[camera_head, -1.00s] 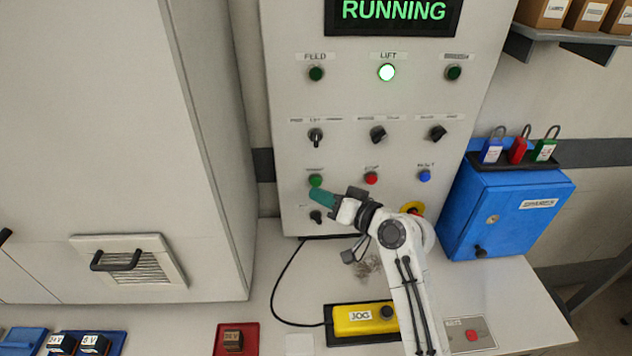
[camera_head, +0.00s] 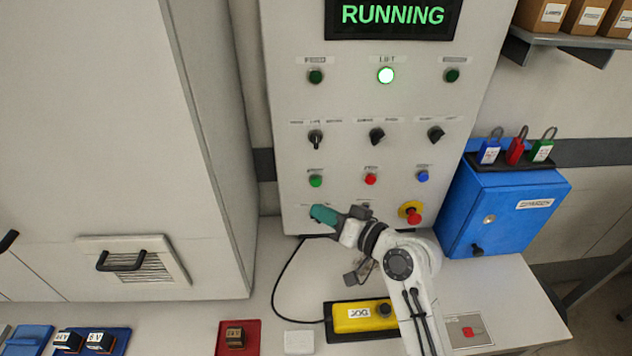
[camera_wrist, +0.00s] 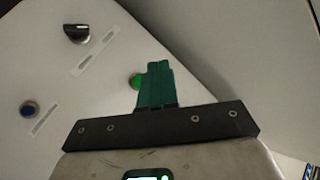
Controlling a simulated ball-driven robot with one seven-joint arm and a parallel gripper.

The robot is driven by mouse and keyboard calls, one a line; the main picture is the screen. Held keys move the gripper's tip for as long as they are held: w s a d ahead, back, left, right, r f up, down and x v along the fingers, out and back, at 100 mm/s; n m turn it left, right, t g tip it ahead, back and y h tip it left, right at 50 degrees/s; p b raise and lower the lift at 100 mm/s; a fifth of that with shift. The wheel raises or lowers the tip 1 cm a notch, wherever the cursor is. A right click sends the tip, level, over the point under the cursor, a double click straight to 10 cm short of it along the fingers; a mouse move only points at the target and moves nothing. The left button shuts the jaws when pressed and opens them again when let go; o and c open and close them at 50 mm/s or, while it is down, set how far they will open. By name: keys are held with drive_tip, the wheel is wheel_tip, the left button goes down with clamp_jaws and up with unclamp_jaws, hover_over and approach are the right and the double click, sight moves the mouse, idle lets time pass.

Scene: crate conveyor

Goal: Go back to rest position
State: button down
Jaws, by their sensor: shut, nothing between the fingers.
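My gripper (camera_head: 322,214) is shut and empty, its teal fingers together in front of the lower left of the control panel (camera_head: 289,205). In the head view it is below the green button (camera_head: 315,181) and hides most of the knob there. In the wrist view the teal fingers (camera_wrist: 156,70) partly cover the green button (camera_wrist: 135,82). The display (camera_head: 393,15) reads RUNNING, and the LIFT lamp (camera_head: 386,75) is lit. I cannot tell whether the fingers touch the panel.
A yellow JOG box (camera_head: 352,318) with a black cable lies on the bench under my arm. A blue cabinet (camera_head: 508,211) with padlocks on top stands at the right. A red emergency stop (camera_head: 413,216) is close to my wrist. A large pale cabinet (camera_head: 90,150) stands at left.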

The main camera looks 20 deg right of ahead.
idle(0.7)
drive_tip(key=s+f+g+h, duration=0.1)
drive_tip(key=s+f+g, duration=0.1)
drive_tip(key=s+f, duration=0.2)
drive_tip(key=s+f+n+g+h, duration=0.1)
drive_tip(key=s+f+g, duration=0.1)
drive_tip(key=s+f, duration=0.2)
drive_tip(key=s+d+f+g, duration=0.1)
drive_tip(key=s+f+g, duration=0.1)
drive_tip(key=s+f, duration=0.2)
drive_tip(key=shift+s+f+n+g+h, duration=0.15)
drive_tip(key=shift+s+f+n+h, duration=0.05)
drive_tip(key=shift+s, duration=0.5)
drive_tip(key=shift+s+f+n+g+h, duration=0.15)
drive_tip(key=shift+s+n+h, duration=0.05)
drive_tip(key=shift+s, duration=0.45)
drive_tip(key=s+d+f+g, duration=0.1)
drive_tip(key=s, duration=0.2)
drive_tip(key=s+d+f+g+h, duration=0.1)
drive_tip(key=s, duration=0.2)
drive_tip(key=s+d+f+g+h, duration=0.1)
drive_tip(key=s, duration=0.3)
drive_tip(key=shift+s+f, duration=0.1)
drive_tip(key=shift+f, duration=0.25)
drive_tip(key=s+d+g+h, duration=0.2)
drive_tip(key=s+d+g, duration=0.1)
drive_tip(key=s, duration=0.8)
drive_tip(key=shift+d+f+g+h, duration=0.25)
drive_tip(key=shift+g+h, duration=0.15)
drive_tip(key=shift+g, duration=0.1)
